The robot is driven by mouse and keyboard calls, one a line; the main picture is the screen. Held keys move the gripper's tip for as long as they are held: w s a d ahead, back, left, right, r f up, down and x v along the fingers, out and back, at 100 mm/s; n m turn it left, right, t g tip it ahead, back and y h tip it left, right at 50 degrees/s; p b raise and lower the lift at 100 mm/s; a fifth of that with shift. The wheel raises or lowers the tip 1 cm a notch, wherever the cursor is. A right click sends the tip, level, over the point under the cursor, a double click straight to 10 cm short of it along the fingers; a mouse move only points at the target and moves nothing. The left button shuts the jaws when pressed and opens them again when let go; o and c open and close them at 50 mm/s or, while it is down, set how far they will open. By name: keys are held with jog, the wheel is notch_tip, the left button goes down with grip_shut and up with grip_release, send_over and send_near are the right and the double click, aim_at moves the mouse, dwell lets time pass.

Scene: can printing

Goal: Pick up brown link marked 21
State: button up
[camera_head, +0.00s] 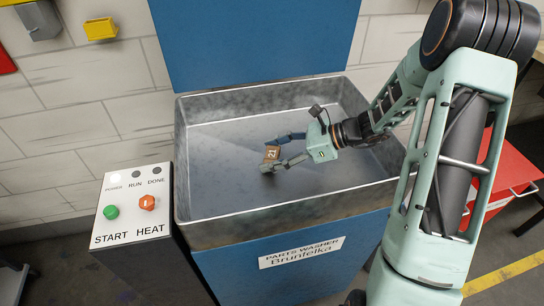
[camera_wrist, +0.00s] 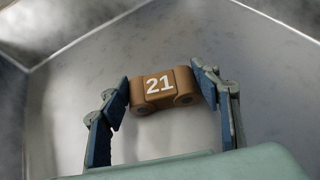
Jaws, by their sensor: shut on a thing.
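The brown link marked 21 (camera_head: 271,153) is in the metal basin of the parts washer. It also shows in the wrist view (camera_wrist: 159,88), with its white number facing the camera. My gripper (camera_head: 281,152) reaches into the basin from the right, and its two fingers are closed on the ends of the link. In the wrist view the fingertips (camera_wrist: 161,90) touch the link's left and right ends. I cannot tell for certain whether the link is touching the basin floor or is a little above it.
The parts washer's basin (camera_head: 300,208) has raised metal walls around my gripper, and its floor is otherwise empty. A control box (camera_head: 134,200) with START and HEAT buttons stands at the left. A blue panel (camera_head: 255,40) rises behind. A red cabinet (camera_head: 497,170) is at the right.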

jog(key=shift+c, duration=0.9)
jog(key=shift+r, duration=0.15)
